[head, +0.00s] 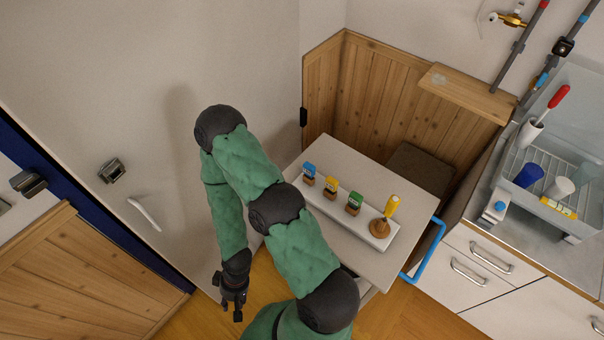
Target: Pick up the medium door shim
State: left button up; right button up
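On a white tray (324,206) stand three small coloured pieces with dark labels and wooden lower parts: a blue one (309,170), a yellow one (331,184) and a green one (354,201). They may be the door shims; I cannot tell which is the medium one. My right gripper (232,309) hangs pointing down, left of the small table and apart from the tray. Its dark fingers look spread and empty. My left gripper is not in view.
The tray lies on a grey-topped table (404,188) with a blue handle (428,250). A yellow-handled tool (391,206) stands on a round wooden base at the tray's right end. A counter with a clear bin (590,215) is at right; a white wall is at left.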

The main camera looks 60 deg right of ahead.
aim_at(331, 184)
jog(key=k+j+z, duration=0.15)
jog(key=z, duration=2.05)
